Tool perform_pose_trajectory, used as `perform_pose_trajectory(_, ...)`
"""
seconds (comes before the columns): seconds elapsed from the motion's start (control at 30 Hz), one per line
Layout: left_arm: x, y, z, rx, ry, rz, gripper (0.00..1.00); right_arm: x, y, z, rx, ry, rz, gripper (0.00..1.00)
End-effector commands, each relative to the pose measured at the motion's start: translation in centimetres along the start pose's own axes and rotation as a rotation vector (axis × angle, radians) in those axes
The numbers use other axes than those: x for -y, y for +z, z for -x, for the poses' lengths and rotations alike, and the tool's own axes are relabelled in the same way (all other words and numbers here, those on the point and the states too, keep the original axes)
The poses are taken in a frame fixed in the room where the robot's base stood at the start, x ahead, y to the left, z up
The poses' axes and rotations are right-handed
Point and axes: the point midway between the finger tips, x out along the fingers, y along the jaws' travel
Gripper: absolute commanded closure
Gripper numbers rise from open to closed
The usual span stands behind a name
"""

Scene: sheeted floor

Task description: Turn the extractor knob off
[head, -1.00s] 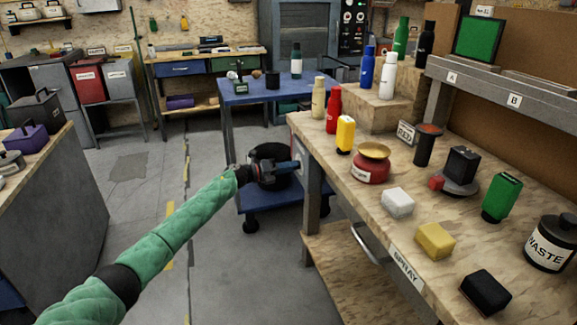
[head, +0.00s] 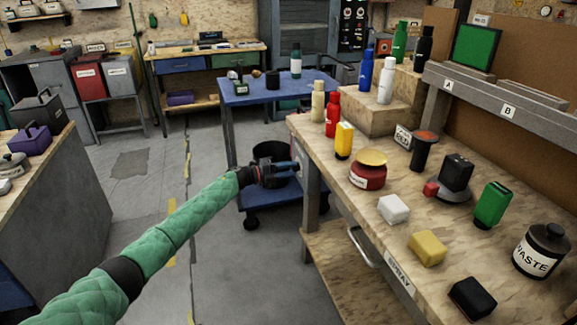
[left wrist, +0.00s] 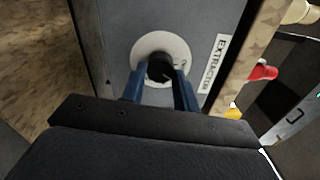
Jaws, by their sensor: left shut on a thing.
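The extractor knob (left wrist: 160,68) is a dark round knob on a pale round plate (left wrist: 178,46), set in a grey panel with an "EXTRACTOR" label (left wrist: 215,62) in the left wrist view. My left gripper (left wrist: 160,82) has its blue fingers on either side of the knob and is shut on it. In the head view my left gripper (head: 296,165) reaches the end panel of the workbench, and the knob is hidden there. My right gripper is not in view.
The wooden workbench (head: 325,165) on the right carries several bottles, sponges and a waste pot (head: 542,250). A blue cart (head: 270,92) with a black bucket (head: 270,150) stands behind my left gripper. The floor to the left is clear.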

Motion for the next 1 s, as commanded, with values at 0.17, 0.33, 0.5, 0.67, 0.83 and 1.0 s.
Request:
perform_pose_trajectory(0.17, 0.6, 0.4, 0.2, 0.006, 0.0, 0.167, 0.93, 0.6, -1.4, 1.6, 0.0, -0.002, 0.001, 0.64)
perform_pose_trajectory(0.33, 0.6, 0.4, 0.2, 0.006, -0.001, 0.313, 0.93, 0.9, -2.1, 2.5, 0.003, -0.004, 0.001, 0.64)
perform_pose_trajectory(0.5, 0.5, 0.4, 0.2, 0.006, -0.001, 0.434, 0.93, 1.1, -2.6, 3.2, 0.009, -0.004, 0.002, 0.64)
perform_pose_trajectory(0.67, 0.5, 0.4, 0.1, 0.005, -0.001, 0.517, 0.93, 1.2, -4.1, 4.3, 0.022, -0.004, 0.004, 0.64)
perform_pose_trajectory(0.83, 0.4, 0.4, 0.2, 0.006, -0.002, 0.573, 0.93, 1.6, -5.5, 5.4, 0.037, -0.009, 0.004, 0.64)
perform_pose_trajectory(1.0, 0.3, 0.4, 0.2, 0.006, -0.002, 0.598, 0.93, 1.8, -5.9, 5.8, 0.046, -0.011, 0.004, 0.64)
